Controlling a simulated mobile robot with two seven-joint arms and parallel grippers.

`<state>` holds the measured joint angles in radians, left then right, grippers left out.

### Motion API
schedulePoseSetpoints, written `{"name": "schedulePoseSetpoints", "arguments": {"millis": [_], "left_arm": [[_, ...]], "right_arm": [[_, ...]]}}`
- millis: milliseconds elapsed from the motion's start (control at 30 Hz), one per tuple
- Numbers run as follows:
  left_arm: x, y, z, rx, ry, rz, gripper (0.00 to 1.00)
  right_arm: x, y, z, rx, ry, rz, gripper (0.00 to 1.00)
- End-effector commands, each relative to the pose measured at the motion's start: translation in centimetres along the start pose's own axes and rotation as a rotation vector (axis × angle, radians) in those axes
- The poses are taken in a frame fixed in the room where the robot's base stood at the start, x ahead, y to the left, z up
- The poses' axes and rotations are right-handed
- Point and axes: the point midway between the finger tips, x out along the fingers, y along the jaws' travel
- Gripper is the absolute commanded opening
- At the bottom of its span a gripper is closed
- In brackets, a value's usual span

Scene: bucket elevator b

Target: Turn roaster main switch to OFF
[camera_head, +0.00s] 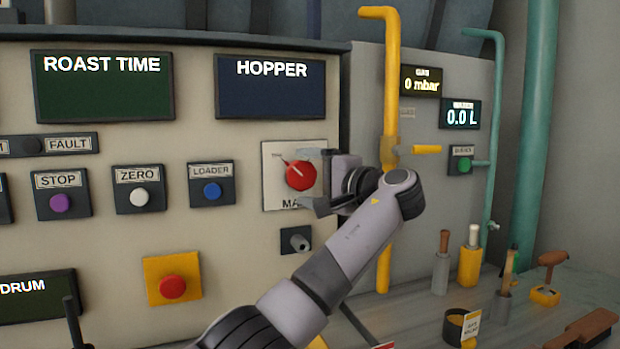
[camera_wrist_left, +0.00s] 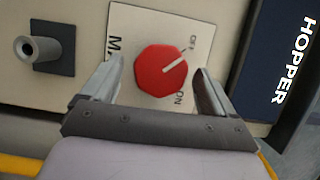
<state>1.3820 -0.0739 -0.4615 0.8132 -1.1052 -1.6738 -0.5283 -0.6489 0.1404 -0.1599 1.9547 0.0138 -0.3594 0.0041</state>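The main switch is a red knob (camera_head: 299,174) on a light square plate (camera_head: 272,196) below the HOPPER display. In the left wrist view the knob (camera_wrist_left: 161,72) has a white pointer line, which leans to the OFF-label side; the ON label is on its other side. I cannot tell if the pointer lines up exactly with OFF. My left gripper (camera_head: 318,181) is in front of the plate. In the left wrist view its two fingers (camera_wrist_left: 160,82) are apart, one on each side of the knob, with gaps visible. My right gripper is not in view.
A grey stub (camera_head: 298,241) sticks out just below the switch. LOADER (camera_head: 211,191), ZERO (camera_head: 139,197) and STOP (camera_head: 61,202) buttons and a red button on yellow (camera_head: 172,288) are to the left. A yellow pipe (camera_head: 391,85) stands right of the gripper.

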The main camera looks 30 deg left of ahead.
Motion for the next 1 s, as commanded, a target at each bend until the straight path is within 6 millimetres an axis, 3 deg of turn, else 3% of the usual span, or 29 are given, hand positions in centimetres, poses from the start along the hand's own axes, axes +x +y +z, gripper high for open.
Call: {"name": "schedulePoseSetpoints", "arguments": {"millis": [167, 600, 1000], "left_arm": [[-0.6, 0.0, -0.1, 0.0, 0.002, -0.001, 0.88], [-6.7, 0.0, 0.0, 0.0, 0.001, 0.0, 0.88], [-7.2, 0.0, 0.0, 0.0, 0.0, 0.0, 0.88]], "right_arm": [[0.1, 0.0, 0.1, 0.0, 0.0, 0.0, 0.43], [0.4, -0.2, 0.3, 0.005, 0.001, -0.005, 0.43], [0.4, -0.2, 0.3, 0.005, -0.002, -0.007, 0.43]]}}
